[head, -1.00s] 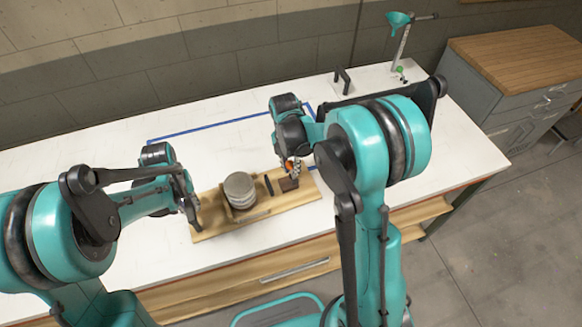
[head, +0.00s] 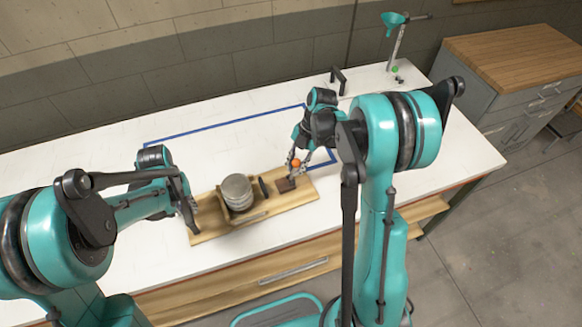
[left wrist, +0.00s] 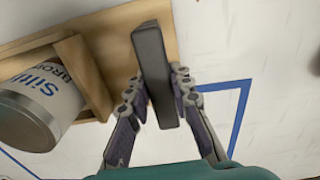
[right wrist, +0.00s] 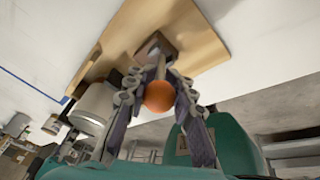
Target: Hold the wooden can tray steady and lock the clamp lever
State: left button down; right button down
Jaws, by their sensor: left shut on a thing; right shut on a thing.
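The wooden can tray (head: 213,231) lies on the white table with a grey can (head: 237,189) in its wooden holder. The can, with blue lettering, also shows in the left wrist view (left wrist: 45,95). My left gripper (head: 189,207) is shut on the dark upright handle (left wrist: 153,65) at the tray's left end. The clamp's dark brown block (head: 286,185) sits on the tray's right part, with a dark pad (head: 263,187) between it and the can. My right gripper (head: 298,160) is shut on the clamp lever at its orange knob (right wrist: 159,96), above the block.
A blue outline (head: 225,122) marks the table behind the tray. A black handle (head: 338,78) and a stand with a green funnel (head: 394,20) are at the far right edge. A wood-topped cabinet (head: 515,55) stands to the right. The table within the outline is mostly clear.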

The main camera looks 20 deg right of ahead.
jog(key=shift+d+f+y, duration=0.25)
jog(key=shift+d+y, duration=0.35)
jog(key=shift+y, duration=0.35)
jog(key=shift+d+f+y, duration=0.25)
jog(key=shift+d+y, duration=0.3)
jog(key=shift+y, duration=0.4)
pick_arm(q)
jog(key=shift+a, duration=0.1)
pick_arm(e)
jog(key=c, duration=1.2)
grip_release()
jog(key=v, duration=1.2)
jog(key=shift+w+d+f, duration=0.1)
